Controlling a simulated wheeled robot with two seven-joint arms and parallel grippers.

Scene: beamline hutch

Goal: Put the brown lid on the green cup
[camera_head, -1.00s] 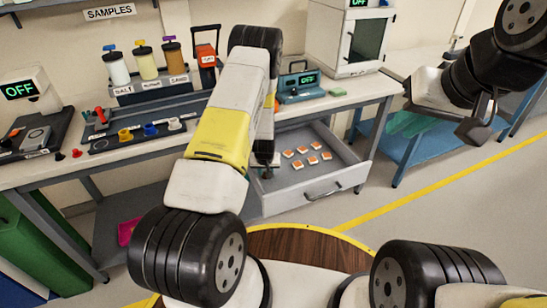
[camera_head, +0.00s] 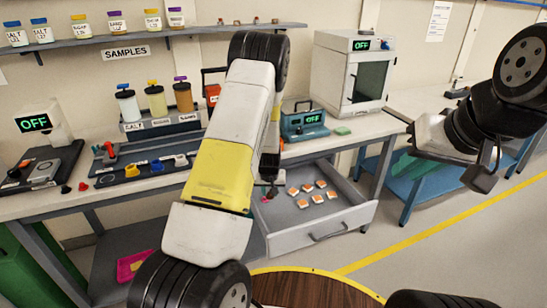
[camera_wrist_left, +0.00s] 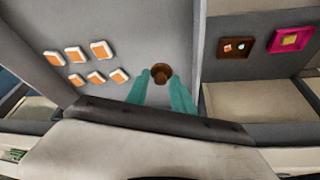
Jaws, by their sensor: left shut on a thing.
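The brown lid (camera_wrist_left: 160,72) is a small round piece with a raised middle, seen in the left wrist view. The teal fingertips of my left gripper (camera_wrist_left: 161,80) are shut on it, over the grey drawer. In the head view this gripper (camera_head: 268,188) reaches down at the left side of the open drawer, mostly hidden by my own forearm. My right gripper (camera_head: 412,163) hangs at the right, near the blue table, apart from the lid; its finger opening is unclear.
The open drawer (camera_head: 345,214) holds several orange-and-white pieces (camera_head: 314,192). A pink tray (camera_head: 130,264) lies on the lower shelf.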

